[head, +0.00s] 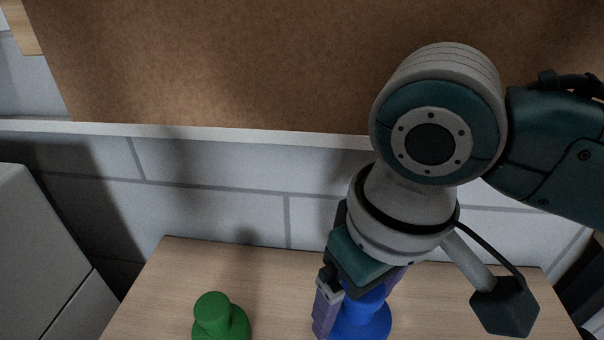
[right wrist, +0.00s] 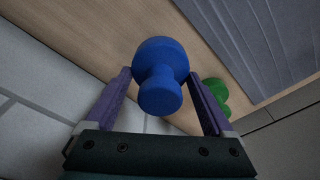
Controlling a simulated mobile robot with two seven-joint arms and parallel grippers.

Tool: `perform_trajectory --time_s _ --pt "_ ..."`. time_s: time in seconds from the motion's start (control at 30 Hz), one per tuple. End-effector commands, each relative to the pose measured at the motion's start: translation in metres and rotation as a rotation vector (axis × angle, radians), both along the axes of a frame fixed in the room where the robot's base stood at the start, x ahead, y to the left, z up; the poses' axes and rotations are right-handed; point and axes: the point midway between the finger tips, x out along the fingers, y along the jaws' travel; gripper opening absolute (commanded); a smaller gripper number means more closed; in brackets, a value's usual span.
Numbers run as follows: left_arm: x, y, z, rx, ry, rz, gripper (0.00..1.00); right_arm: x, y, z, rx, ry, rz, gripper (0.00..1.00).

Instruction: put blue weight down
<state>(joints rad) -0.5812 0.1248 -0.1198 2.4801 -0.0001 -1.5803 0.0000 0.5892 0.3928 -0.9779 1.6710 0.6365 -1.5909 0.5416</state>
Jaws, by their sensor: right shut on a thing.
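The blue weight (head: 367,320) is at the bottom of the head view, partly hidden by my right gripper (head: 350,312). In the right wrist view the blue weight (right wrist: 160,75) sits between the two purple fingers of my right gripper (right wrist: 160,85), which is shut on it. The weight has a narrow knob and a wider base. It is over the wooden surface (head: 275,285); I cannot tell whether its base touches the wood. My left gripper is not in view.
A green weight (head: 215,318) stands on the wooden surface to the left of the blue one, with bare wood between them. A pale block wall (head: 230,205) and a brown board (head: 220,65) are behind. A grey box-like thing (head: 40,250) is at the left.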

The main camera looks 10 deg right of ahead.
Motion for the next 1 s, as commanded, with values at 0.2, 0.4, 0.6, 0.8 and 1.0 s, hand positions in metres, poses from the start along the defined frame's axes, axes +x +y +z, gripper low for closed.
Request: perform_trajectory --time_s 0.2,0.4,0.6,0.8,1.0 --pt "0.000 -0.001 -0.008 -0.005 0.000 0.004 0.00 0.024 -0.007 -0.008 0.001 0.001 0.000 0.00" --pt "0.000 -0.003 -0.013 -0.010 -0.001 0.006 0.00 0.024 -0.006 -0.028 0.001 -0.001 0.002 0.00" --pt "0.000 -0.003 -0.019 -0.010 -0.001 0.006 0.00 0.023 -0.006 -0.045 0.000 0.000 0.001 0.00" --pt "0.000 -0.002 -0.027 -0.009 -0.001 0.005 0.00 0.026 -0.007 -0.069 -0.001 -0.003 0.000 0.00" --pt "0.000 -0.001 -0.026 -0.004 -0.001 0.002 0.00 0.027 -0.007 -0.069 0.001 -0.002 0.002 0.00"
